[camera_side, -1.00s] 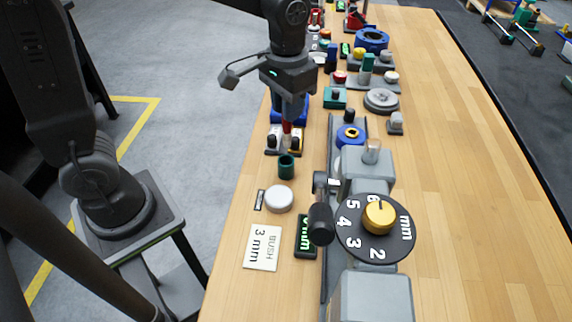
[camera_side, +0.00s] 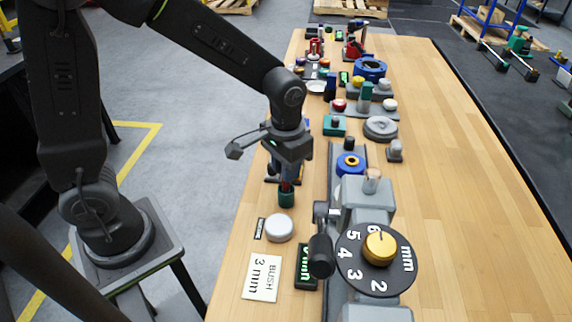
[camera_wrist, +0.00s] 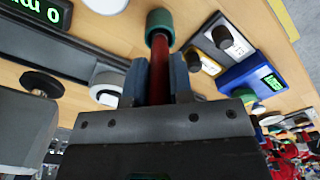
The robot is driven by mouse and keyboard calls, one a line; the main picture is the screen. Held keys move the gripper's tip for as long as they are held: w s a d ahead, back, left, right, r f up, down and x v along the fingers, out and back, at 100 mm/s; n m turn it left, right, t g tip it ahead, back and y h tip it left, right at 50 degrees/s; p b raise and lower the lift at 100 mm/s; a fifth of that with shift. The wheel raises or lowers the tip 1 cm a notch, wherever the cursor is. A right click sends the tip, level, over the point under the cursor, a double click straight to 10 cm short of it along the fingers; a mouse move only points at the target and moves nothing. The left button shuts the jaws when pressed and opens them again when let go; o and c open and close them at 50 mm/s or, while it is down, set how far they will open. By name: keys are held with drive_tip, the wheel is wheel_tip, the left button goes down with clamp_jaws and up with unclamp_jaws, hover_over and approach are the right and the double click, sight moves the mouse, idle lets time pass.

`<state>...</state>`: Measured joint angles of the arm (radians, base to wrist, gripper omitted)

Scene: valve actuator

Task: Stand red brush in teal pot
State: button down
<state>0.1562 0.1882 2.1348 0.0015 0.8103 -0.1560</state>
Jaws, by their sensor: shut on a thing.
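My gripper (camera_wrist: 158,75) is shut on the red brush (camera_wrist: 159,68), which points down between the two fingers. In the side view my gripper (camera_side: 287,178) is directly above the teal pot (camera_side: 286,199). The red of the brush (camera_side: 286,186) shows just above the pot's mouth. In the wrist view the brush's far end meets or overlaps the rim of the teal pot (camera_wrist: 159,20). How deep it reaches inside is hidden. The pot stands upright on the wooden bench.
A white round button (camera_side: 279,227) and a "BUSH 3 mm" card (camera_side: 262,277) lie in front of the pot. The grey fixture with its numbered dial (camera_side: 376,262) stands to the right. A blue box with a green display (camera_wrist: 253,84) is near the gripper. The bench's right side is clear.

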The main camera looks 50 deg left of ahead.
drive_tip(key=c, duration=1)
unclamp_jaws()
wheel_tip(320, 180, up, 12)
drive_tip(key=shift+r, duration=0.1)
drive_tip(key=s+a+t, duration=0.2)
drive_tip(key=s, duration=0.4)
drive_tip(key=s+a+r+t, duration=0.1)
drive_tip(key=s+a+t, duration=0.2)
drive_tip(key=s, duration=0.3)
drive_tip(key=shift+s+a+t, duration=0.15)
drive_tip(key=shift+s+t, duration=0.15)
drive_tip(key=shift+s, duration=0.05)
